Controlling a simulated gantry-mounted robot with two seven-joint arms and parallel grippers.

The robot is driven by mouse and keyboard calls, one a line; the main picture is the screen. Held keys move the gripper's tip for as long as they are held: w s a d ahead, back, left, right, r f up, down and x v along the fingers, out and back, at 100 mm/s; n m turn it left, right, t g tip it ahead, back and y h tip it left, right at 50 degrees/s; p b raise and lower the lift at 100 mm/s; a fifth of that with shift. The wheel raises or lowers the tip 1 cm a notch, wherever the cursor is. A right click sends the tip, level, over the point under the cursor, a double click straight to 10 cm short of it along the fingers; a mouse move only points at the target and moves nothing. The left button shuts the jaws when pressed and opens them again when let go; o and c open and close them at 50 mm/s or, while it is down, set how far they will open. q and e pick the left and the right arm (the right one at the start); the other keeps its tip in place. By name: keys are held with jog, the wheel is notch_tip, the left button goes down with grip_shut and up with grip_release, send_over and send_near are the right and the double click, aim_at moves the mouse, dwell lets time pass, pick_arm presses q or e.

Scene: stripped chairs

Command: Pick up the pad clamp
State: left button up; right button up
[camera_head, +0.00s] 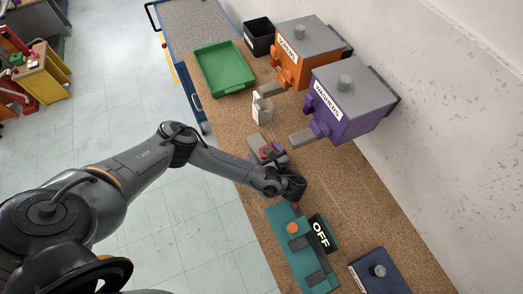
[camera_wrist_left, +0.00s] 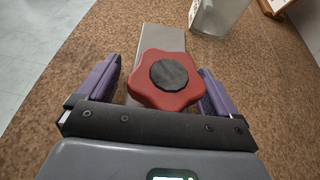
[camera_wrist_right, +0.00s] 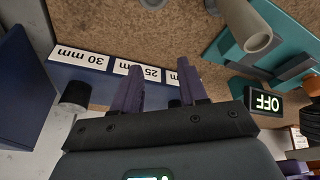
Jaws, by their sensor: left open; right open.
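The pad clamp shows in the left wrist view as a red star-shaped knob with a dark cap (camera_wrist_left: 168,78) on a flat grey bar (camera_wrist_left: 163,38). In the head view it lies on the cork-brown bench top, its red knob (camera_head: 266,151) partly hidden by my left gripper (camera_head: 275,160). My left gripper (camera_wrist_left: 157,78) is open, with its purple fingers on either side of the knob. Contact with the knob cannot be told. My right gripper (camera_wrist_right: 158,84) is open and empty near a labelled blue block (camera_wrist_right: 80,65). It is not made out in the head view.
A translucent container (camera_head: 262,109) stands just beyond the clamp. The purple washers dispenser (camera_head: 350,103) and an orange dispenser (camera_head: 305,48) stand along the wall. A green tray (camera_head: 224,68) is farther back. A teal fixture (camera_head: 291,240) with an OFF sign (camera_head: 320,233) is nearer.

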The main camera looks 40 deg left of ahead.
pick_arm(q)
jog(key=shift+c, duration=0.4)
jog(key=c, duration=1.6)
